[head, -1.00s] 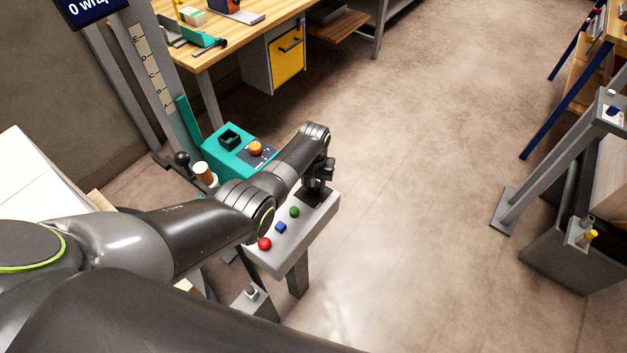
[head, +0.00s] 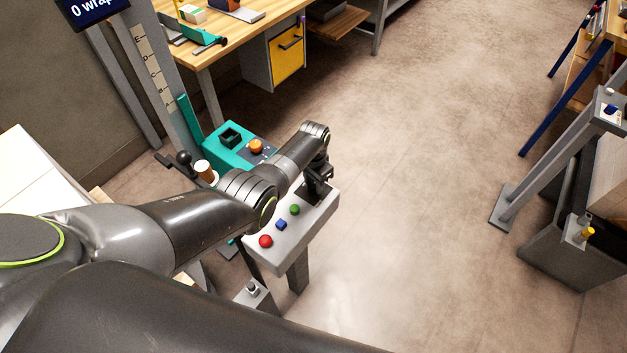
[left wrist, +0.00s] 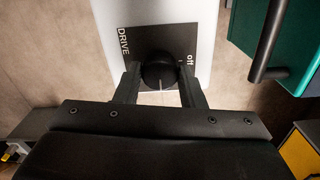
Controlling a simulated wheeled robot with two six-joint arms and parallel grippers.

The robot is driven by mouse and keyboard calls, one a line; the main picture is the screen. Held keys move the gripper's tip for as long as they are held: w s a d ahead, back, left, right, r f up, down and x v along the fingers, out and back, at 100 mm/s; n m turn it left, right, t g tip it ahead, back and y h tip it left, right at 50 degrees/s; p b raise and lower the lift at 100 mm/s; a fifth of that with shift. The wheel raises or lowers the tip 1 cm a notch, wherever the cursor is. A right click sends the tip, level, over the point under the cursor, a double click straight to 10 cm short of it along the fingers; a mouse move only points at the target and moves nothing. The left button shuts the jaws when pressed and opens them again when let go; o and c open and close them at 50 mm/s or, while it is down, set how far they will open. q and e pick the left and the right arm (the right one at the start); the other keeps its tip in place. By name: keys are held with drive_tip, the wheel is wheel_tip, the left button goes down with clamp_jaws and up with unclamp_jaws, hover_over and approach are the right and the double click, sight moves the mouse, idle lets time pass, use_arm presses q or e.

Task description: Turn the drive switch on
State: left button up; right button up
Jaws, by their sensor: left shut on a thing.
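The drive switch is a round black knob (left wrist: 158,72) on a dark square plate marked DRIVE (left wrist: 138,42), in the left wrist view. The word "off" shows at the plate's right side. A thin pale line on the knob points toward the bottom of the picture. My left gripper (left wrist: 160,88) is shut on the knob, one finger at each side. In the head view my left gripper (head: 318,188) is down at the far end of the grey control panel (head: 295,250) and hides most of the switch there. My right gripper is not in view.
The panel also bears a red button (head: 265,241), a blue one (head: 281,225) and a green one (head: 295,209). A teal machine (head: 232,152) with an orange knob stands just behind. A wooden workbench (head: 228,52) is farther back. The floor right of the panel is clear.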

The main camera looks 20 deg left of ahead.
sight(314, 183)
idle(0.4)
use_arm(q)
drive_tip(key=o, duration=1)
wheel_tip(314, 183, up, 7)
drive_tip(key=p, duration=0.2)
drive_tip(key=shift+f+p, duration=0.1)
drive_tip(key=shift+p, duration=0.2)
wheel_tip(314, 183, up, 11)
drive_tip(key=shift+f, duration=0.15)
drive_tip(key=shift+f, duration=0.1)
